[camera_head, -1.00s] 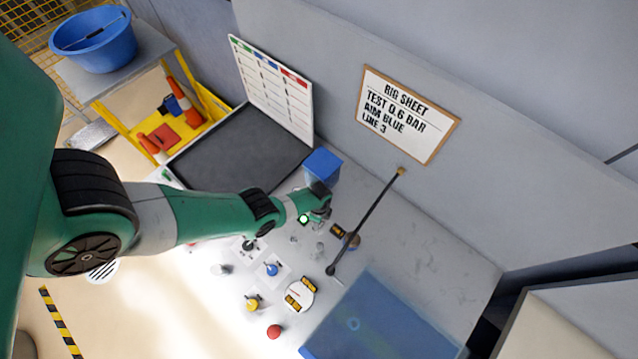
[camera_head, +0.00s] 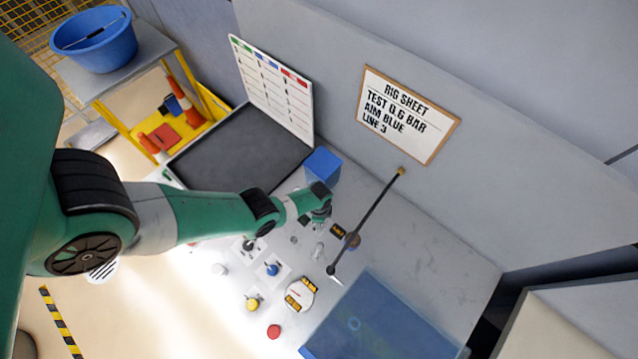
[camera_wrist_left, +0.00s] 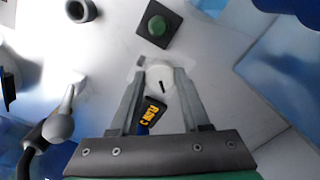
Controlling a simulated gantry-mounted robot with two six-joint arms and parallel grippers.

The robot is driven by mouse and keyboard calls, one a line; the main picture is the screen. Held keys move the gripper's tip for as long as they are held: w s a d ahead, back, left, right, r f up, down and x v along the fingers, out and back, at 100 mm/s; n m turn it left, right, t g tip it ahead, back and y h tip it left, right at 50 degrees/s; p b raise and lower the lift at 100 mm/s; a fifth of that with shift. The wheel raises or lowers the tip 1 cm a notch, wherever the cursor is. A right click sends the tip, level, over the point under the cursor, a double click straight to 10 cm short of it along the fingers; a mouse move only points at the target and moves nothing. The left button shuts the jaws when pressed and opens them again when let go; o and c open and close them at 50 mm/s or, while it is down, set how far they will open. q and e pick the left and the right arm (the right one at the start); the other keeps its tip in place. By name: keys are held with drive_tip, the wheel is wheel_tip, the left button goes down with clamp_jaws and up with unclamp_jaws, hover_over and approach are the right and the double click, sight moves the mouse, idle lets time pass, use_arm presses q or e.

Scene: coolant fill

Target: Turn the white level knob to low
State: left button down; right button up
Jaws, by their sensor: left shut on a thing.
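The white level knob (camera_wrist_left: 158,76) is round with a short dark mark on its face and sits on a pale plate. In the left wrist view, the mark runs from near its centre toward the lower edge. My left gripper (camera_wrist_left: 160,82) has one finger on each side of the knob and is shut on it. In the head view, my left gripper (camera_head: 321,214) is over the back part of the bench, and I cannot make out the knob there. The knob's scale cannot be read. My right gripper is not in view.
A green button (camera_wrist_left: 157,26) on a black square is just beyond the knob. A small display with yellow characters (camera_wrist_left: 152,110) lies near my fingers. A dark rod (camera_head: 366,222) leans over the bench. Blue (camera_head: 272,269), yellow (camera_head: 252,303) and red (camera_head: 274,331) controls are nearer the front.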

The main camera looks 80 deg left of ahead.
use_arm(q)
drive_tip(key=n, duration=0.4)
drive_tip(key=shift+n, duration=1.8)
drive_tip(key=shift+c, duration=1.9)
unclamp_jaws()
